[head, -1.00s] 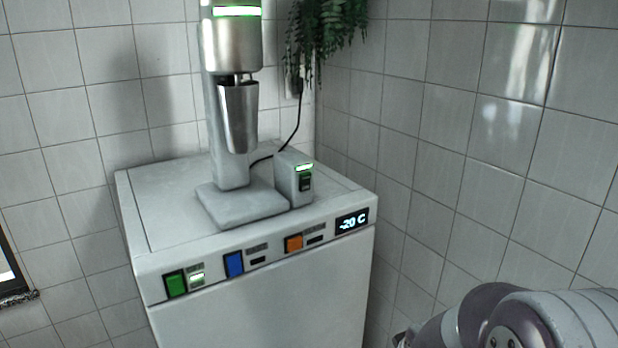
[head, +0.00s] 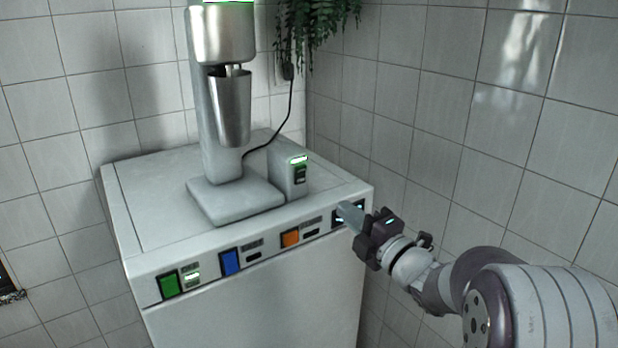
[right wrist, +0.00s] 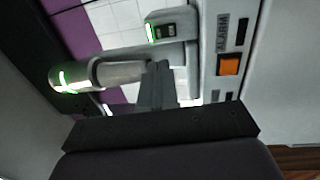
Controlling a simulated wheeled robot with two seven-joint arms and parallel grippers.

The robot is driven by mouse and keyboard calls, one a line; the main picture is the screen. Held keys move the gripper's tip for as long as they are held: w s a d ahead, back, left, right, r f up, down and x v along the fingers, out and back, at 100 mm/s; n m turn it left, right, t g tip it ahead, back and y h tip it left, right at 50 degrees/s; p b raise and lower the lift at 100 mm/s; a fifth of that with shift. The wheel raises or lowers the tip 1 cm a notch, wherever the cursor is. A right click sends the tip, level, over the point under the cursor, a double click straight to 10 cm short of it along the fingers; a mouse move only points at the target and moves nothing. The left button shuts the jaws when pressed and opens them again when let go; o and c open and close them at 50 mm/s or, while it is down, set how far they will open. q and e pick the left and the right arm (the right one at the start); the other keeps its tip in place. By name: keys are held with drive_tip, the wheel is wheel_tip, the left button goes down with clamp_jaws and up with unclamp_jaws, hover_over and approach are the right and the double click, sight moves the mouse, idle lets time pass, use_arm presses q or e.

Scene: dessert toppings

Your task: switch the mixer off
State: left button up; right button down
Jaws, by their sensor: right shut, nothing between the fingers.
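The mixer (head: 221,35) stands on the white cabinet with a metal cup (head: 232,110) under its head. Its switch box (head: 289,172) stands at the right of the base, with a black rocker switch (head: 299,174) under a lit green light. The switch box also shows in the right wrist view (right wrist: 172,27). My right gripper (head: 348,214) is shut and empty, in front of the cabinet's right end, apart from the switch box and lower than it. It covers most of the temperature display. In the right wrist view, its fingers (right wrist: 158,82) point toward the mixer side. My left gripper is not in view.
The white cabinet (head: 140,185) has green (head: 169,285), blue (head: 230,262) and orange (head: 290,238) buttons on its front edge. A black cord (head: 288,115) runs up to a wall socket. A plant (head: 310,30) hangs above. Tiled walls stand behind and at the right.

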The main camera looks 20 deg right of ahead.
sight(301, 171)
drive_tip(key=p+x, duration=0.3)
drive_tip(key=x, duration=0.3)
drive_tip(key=p+x, duration=0.4)
drive_tip(key=x, duration=0.2)
drive_tip(key=shift+w+a+r, duration=0.1)
drive_tip(key=shift+w+r, duration=0.1)
drive_tip(key=shift+r, duration=0.05)
drive_tip(key=shift+w+a+f, duration=0.1)
drive_tip(key=shift+w+f, duration=0.05)
drive_tip(key=shift+w, duration=0.3)
